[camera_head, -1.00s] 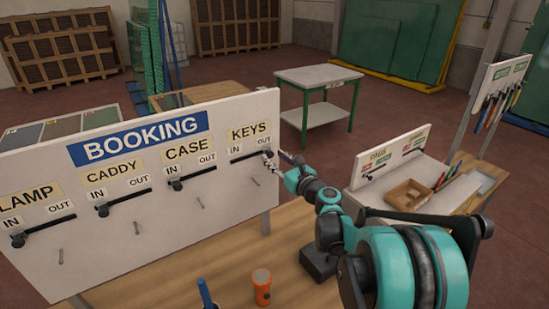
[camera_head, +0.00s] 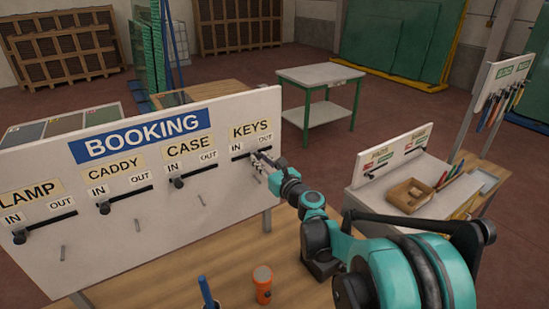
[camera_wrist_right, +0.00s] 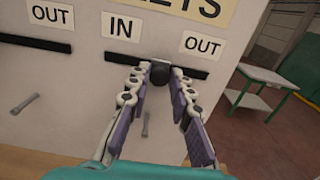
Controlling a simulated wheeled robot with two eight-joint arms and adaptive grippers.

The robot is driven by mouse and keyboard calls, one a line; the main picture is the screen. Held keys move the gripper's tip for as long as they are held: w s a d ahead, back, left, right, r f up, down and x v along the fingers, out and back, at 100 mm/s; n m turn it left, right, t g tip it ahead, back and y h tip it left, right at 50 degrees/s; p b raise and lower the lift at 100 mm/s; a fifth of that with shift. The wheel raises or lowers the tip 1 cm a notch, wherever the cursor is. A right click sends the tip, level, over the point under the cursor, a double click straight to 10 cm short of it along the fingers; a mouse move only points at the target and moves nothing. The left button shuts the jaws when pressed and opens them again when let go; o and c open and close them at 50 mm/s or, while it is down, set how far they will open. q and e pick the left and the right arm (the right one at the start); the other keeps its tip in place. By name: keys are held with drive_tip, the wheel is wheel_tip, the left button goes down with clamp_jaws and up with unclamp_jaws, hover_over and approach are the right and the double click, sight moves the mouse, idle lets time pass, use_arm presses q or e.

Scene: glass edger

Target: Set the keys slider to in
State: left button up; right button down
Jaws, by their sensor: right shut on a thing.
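The keys slider is a dark rail with a round black knob (camera_wrist_right: 160,73), under the KEYS label (camera_head: 251,131) at the right end of the white BOOKING board (camera_head: 225,215). In the right wrist view the knob stands near the middle of its rail (camera_wrist_right: 125,60), between the IN label (camera_wrist_right: 124,27) and the OUT label (camera_wrist_right: 202,45). My right gripper (camera_head: 259,158) is shut on the knob, with a finger on either side; it also shows in the wrist view (camera_wrist_right: 160,80). In the head view the gripper hides the knob. My left gripper is not in view.
The lamp (camera_head: 20,237), caddy (camera_head: 105,208) and case (camera_head: 179,183) knobs are at the IN side of their rails. Bare pegs stick out below. An orange torch (camera_head: 262,285) and a blue-handled item (camera_head: 207,293) stand on the bench before the board.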

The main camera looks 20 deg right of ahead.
sight(235, 158)
drive_tip(key=a, duration=0.5)
drive_tip(key=shift+s+a, duration=0.35)
drive_tip(key=shift+a, duration=0.15)
drive_tip(key=c, duration=1.6)
unclamp_jaws()
drive_tip(key=shift+o, duration=1.2)
drive_tip(key=shift+a, duration=0.2)
drive_tip(key=s+d, duration=0.1)
drive_tip(key=s, duration=1.1)
drive_tip(key=shift+d, duration=0.25)
